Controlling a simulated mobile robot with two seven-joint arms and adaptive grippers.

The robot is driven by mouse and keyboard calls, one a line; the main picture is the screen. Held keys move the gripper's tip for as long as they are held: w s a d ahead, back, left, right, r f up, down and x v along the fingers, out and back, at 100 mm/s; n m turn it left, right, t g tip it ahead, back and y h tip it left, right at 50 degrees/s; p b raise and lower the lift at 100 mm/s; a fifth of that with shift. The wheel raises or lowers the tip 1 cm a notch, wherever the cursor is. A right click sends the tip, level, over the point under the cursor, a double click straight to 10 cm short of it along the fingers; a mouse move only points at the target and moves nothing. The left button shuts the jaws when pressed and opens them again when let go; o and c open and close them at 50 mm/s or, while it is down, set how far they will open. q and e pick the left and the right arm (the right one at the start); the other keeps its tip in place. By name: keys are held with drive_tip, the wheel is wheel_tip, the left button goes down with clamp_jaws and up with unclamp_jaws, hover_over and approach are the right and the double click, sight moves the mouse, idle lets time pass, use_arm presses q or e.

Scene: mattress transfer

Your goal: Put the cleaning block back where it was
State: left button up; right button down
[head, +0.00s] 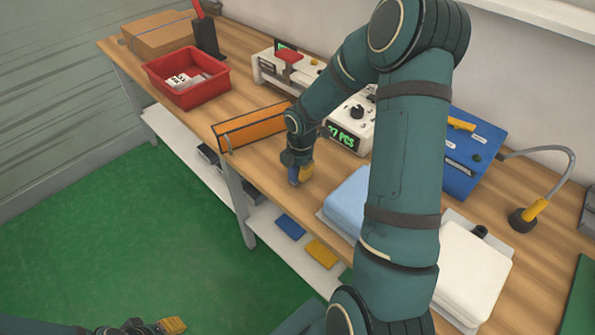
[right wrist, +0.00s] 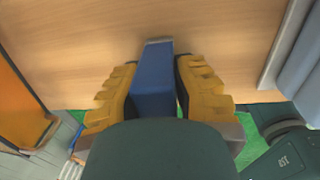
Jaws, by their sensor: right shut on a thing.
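The cleaning block is a blue block (right wrist: 154,85) with a thin grey strip at its far end. My right gripper (right wrist: 152,95) is shut on it, with a ribbed yellow finger on each side. I cannot tell whether the block touches the bench top. My left gripper (head: 172,325) is low at the bottom left over the green floor; its finger opening does not show clearly.
An orange panel (head: 250,127) stands left of my right gripper. A light blue pad (head: 346,200) and a white pad (head: 470,265) lie to its right. A red bin (head: 187,78), a device with a green display (head: 345,138) and a blue box (head: 470,155) stand farther back. Blue and yellow pieces lie on the lower shelf (head: 292,250).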

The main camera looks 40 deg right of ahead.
drive_tip(key=shift+f, duration=0.1)
drive_tip(key=c, duration=0.9)
unclamp_jaws()
